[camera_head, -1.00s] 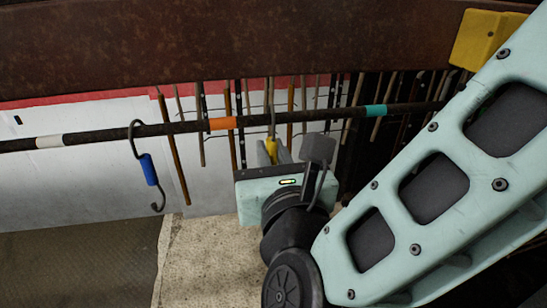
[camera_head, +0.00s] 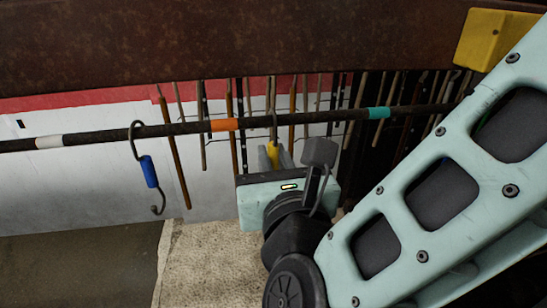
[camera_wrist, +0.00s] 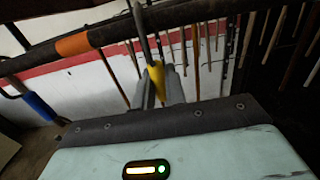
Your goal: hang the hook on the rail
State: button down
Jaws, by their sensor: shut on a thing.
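A dark rail (camera_head: 320,117) crosses the head view, with white, orange (camera_head: 224,124) and teal (camera_head: 377,113) bands. My gripper (camera_head: 273,157) is below the rail, between the orange and teal bands. It is shut on a hook with a yellow sleeve (camera_head: 273,151). In the wrist view, the yellow sleeve (camera_wrist: 155,76) sits between the two grey fingers (camera_wrist: 160,90), and the hook's thin metal rod rises in front of the rail (camera_wrist: 190,18). The hook's top overlaps the rail; I cannot tell whether it bears on it. Its lower end is hidden.
A blue-sleeved hook (camera_head: 149,171) hangs on the rail left of the orange band. Several thin rods hang behind the rail. A rusty brown beam (camera_head: 220,40) runs above, with a yellow block (camera_head: 492,38) at upper right. The rail between the white and orange bands holds only the blue hook.

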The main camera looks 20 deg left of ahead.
jog(key=c, duration=1.4)
grip_release()
jog(key=shift+o, duration=0.2)
jog(key=shift+s+d+f+b, duration=0.1)
jog(key=shift+s+d+b, duration=0.1)
jog(key=shift+s+b, duration=0.2)
jog(key=b+v, duration=0.5)
jog(key=v, duration=1.1)
jog(key=shift+s+b, duration=0.25)
jog(key=shift+b, duration=0.1)
jog(key=shift+d, duration=0.1)
